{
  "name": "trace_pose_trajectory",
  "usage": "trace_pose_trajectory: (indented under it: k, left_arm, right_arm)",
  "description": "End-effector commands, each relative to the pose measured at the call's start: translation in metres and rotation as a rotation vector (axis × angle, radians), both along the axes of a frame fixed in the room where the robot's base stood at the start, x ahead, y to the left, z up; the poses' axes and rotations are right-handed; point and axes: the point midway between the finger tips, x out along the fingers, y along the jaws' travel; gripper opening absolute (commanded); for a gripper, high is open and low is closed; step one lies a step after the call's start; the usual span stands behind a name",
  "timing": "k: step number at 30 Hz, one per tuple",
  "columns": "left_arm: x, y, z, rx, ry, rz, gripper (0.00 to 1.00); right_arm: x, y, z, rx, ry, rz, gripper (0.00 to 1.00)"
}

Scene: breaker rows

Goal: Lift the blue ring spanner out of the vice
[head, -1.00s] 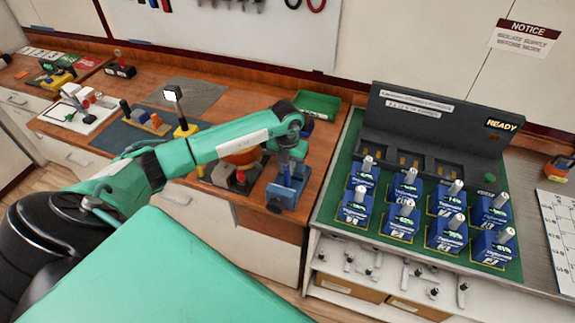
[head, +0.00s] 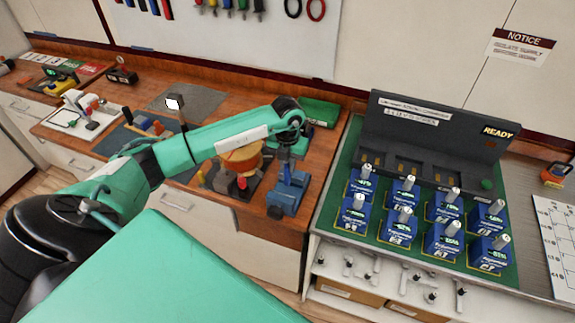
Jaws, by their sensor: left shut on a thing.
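The blue vice (head: 287,194) stands at the front right edge of the wooden bench, left of the breaker panel. My left gripper (head: 290,163) points down just above the vice and is shut. It holds the blue ring spanner, which is mostly hidden by the gripper and the vice's blue body. I cannot tell how far the spanner sits between the vice jaws. My right gripper is not in view.
An orange drum-shaped thing (head: 241,160) and a small red-topped item (head: 241,184) stand close left of the vice. A green tray (head: 321,112) lies behind my gripper. The breaker panel (head: 435,118) with several blue breakers is to the right.

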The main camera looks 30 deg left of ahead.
Motion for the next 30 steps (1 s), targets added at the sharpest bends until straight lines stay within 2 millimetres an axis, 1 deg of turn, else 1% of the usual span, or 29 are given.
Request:
trace_pose_trajectory:
  k: [1, 16, 30]
  left_arm:
    - [0.000, 0.000, 0.004, 0.000, -0.001, 0.000, 0.00]
    - [0.000, 0.000, 0.029, 0.001, 0.000, 0.000, 0.00]
    - [0.000, 0.000, 0.031, 0.000, 0.000, 0.000, 0.00]
  right_arm:
    - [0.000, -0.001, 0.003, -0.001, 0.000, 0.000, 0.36]
    - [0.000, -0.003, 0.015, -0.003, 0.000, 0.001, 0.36]
    - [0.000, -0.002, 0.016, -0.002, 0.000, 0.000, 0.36]
